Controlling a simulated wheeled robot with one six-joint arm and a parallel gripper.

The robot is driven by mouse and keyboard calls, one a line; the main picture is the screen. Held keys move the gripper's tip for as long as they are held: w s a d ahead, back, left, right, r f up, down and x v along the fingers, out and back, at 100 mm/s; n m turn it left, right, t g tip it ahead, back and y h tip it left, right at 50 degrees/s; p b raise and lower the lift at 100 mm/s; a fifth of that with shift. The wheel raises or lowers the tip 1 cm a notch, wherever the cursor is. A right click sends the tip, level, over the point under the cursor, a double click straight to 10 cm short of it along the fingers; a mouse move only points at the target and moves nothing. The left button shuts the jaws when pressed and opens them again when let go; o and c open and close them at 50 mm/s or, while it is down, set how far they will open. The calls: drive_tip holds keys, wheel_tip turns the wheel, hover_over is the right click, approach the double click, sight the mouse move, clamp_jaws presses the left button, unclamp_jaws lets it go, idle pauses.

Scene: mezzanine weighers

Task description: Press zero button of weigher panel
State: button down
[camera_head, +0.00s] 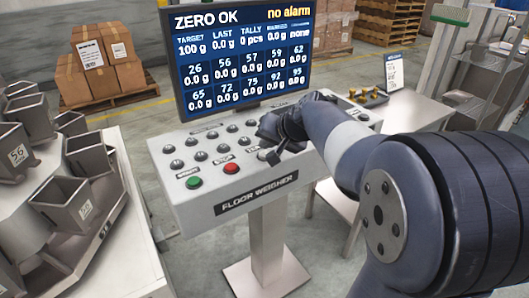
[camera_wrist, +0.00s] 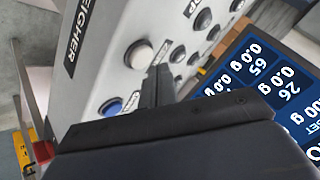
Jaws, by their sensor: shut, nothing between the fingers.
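The weigher panel (camera_head: 236,187) is a light grey sloped box on a pedestal, marked FLOOR WEIGHER, with rows of dark round buttons, a green button (camera_head: 193,182) and a red button (camera_head: 231,168). Its screen (camera_head: 243,50) reads ZERO OK and no alarm. My gripper (camera_head: 271,156) is shut and empty over the panel's right part, hiding some buttons. In the wrist view, my shut fingers (camera_wrist: 158,82) are close beside a white button (camera_wrist: 139,54), with a blue button (camera_wrist: 111,106) nearby. I cannot tell contact or which button is zero; most labels are unreadable.
A weigher with several metal buckets (camera_head: 72,200) stands at the left. A metal table (camera_head: 415,112) with small brass items and a sign stands behind my arm at the right. Cartons on a pallet (camera_head: 100,62) are at the back.

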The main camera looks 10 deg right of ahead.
drive_tip(key=shift+r, duration=0.1)
wheel_tip(320, 180, up, 5)
drive_tip(key=p, duration=0.4)
idle(0.7)
